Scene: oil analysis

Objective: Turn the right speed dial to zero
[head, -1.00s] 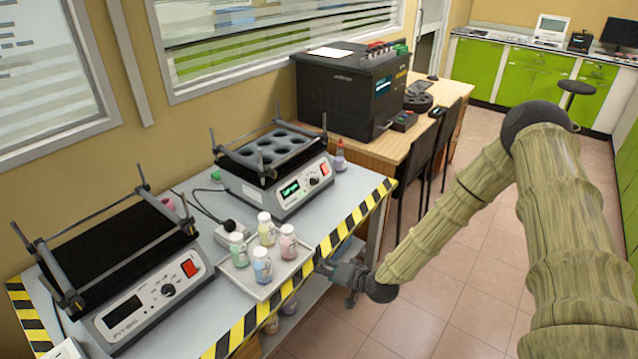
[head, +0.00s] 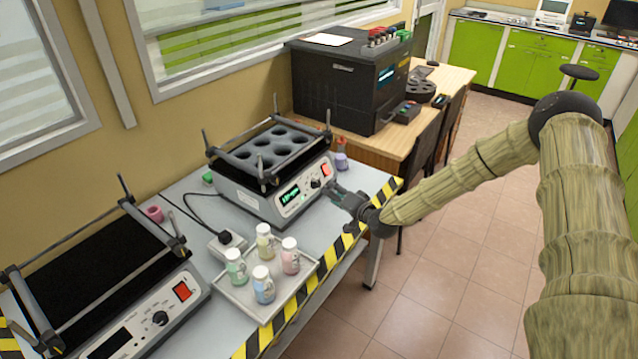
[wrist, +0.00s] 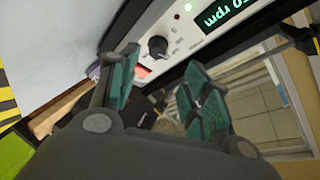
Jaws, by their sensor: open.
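The right speed dial (head: 316,184) is a small black knob on the front panel of the right shaker (head: 250,203), between its lit green display (head: 290,196) and red switch (head: 326,169). In the wrist view the dial (wrist: 158,47) shows just beyond the fingertips, in the gap between them. The display (wrist: 228,10) there reads a partly cut-off number ending in "0 rpm". My gripper (head: 337,194) is open and empty, close in front of the right shaker's panel. In the wrist view my gripper (wrist: 163,80) shows both green-padded fingers spread. They appear apart from the dial.
A tray (head: 238,295) with several small bottles stands left of my gripper. A second shaker (head: 150,320) with its own dial is at the lower left. A striped edge (head: 340,247) borders the table.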

